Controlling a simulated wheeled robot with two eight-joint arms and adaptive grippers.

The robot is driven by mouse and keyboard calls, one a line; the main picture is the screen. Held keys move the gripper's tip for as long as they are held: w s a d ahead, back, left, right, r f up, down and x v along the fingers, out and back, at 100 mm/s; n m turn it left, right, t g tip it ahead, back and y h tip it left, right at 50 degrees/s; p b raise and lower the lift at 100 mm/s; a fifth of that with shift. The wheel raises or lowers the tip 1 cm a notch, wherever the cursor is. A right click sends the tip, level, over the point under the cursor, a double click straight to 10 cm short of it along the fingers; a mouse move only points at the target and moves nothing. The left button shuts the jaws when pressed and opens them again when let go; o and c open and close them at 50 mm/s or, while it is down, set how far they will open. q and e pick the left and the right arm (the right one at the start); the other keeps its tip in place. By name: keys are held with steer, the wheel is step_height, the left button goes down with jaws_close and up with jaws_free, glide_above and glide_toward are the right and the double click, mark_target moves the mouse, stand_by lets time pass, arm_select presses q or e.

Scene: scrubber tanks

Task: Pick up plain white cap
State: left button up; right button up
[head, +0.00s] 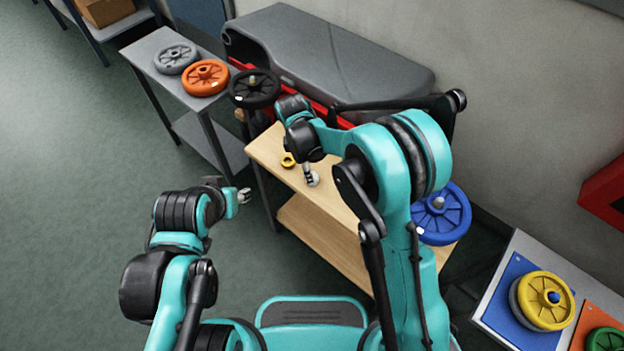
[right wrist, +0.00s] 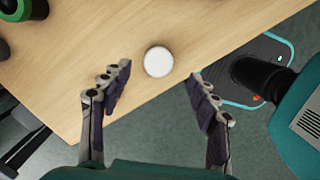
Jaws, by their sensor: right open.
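The plain white cap (right wrist: 158,61) is a small round disc lying on the light wooden table top (right wrist: 90,70) in the right wrist view. My right gripper (right wrist: 159,75) is open, one finger on each side of the cap's line in that view, with bare wood between each finger and the cap. It appears empty. In the head view my right gripper (head: 309,176) points down over the wooden table, and it largely hides the cap there. My left gripper (head: 244,196) is off to the left of the table, low and away from the cap; its jaw opening is too small to judge.
A black wheel (head: 254,88) and a blue wheel (head: 455,212) are at the table's ends. A grey tank (head: 330,50) stands behind. A green-rimmed dark object (right wrist: 22,10) is at the wrist view's corner.

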steer(key=f, duration=0.1)
steer(key=f+b, duration=0.1)
steer(key=f, duration=0.1)
steer(key=f+b, duration=0.1)
steer(key=shift+w+d+f, duration=0.2)
steer(key=shift+d+f, duration=0.05)
steer(key=shift+d, duration=0.1)
steer(key=shift+r, duration=0.1)
steer(key=c, duration=1)
steer(key=shift+c, duration=0.2)
steer(key=shift+r, duration=0.15)
